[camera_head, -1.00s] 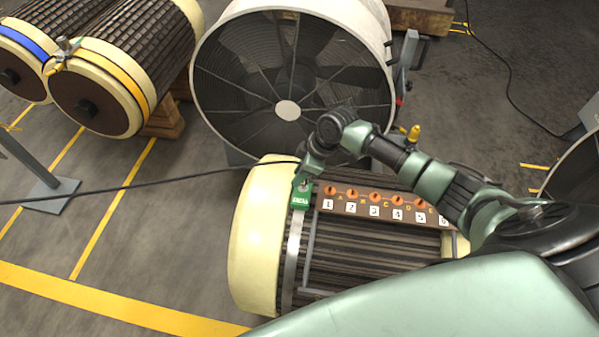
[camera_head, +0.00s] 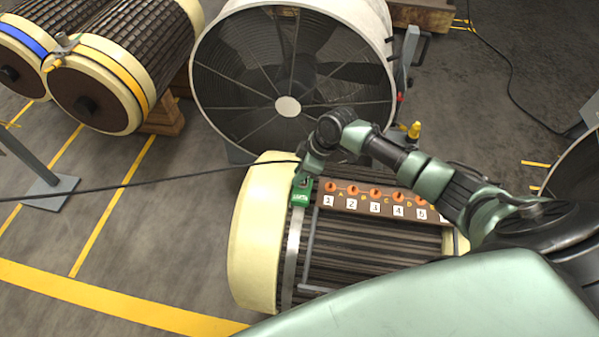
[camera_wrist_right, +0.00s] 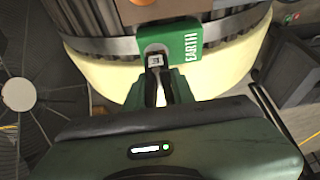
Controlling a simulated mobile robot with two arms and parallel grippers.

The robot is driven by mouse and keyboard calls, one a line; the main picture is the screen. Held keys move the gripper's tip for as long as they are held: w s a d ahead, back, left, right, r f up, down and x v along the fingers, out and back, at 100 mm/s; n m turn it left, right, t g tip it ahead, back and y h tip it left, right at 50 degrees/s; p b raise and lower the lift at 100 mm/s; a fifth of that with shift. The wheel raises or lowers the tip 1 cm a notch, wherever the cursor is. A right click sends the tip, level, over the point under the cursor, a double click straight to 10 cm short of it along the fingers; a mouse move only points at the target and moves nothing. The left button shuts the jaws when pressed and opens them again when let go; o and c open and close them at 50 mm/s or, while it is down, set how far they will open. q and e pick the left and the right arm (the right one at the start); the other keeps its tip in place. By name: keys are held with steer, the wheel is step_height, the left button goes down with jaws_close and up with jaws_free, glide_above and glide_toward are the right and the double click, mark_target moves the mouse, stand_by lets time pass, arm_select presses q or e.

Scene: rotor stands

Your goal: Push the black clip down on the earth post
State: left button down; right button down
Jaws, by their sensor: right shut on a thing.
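The green EARTH block (camera_head: 301,199) sits at the left end of the brown terminal board on the rotor. It also shows in the right wrist view (camera_wrist_right: 172,45). My right gripper (camera_head: 304,178) is right at this block, pointing down. In the wrist view its fingers (camera_wrist_right: 157,84) are shut on the black clip (camera_wrist_right: 155,61), a small dark piece at the block's near edge. The fingers cover much of the clip. The earth post is mostly hidden by clip and fingers, so I cannot tell how far down the clip sits. My left gripper is not in view.
The terminal board (camera_head: 385,203) has several orange numbered posts. A black cable (camera_head: 150,185) runs from the left towards my right gripper. A large fan (camera_head: 290,80) stands behind the rotor (camera_head: 258,240). Two more rotors lie at upper left.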

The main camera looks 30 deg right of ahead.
steer(key=shift+f, duration=0.25)
steer(key=c, duration=1.1)
jaws_free()
steer(key=shift+r, duration=0.1)
steer(key=v, duration=0.7)
steer(key=shift+r, duration=0.3)
steer(key=shift+s+d, duration=0.1)
steer(key=shift+s, duration=0.1)
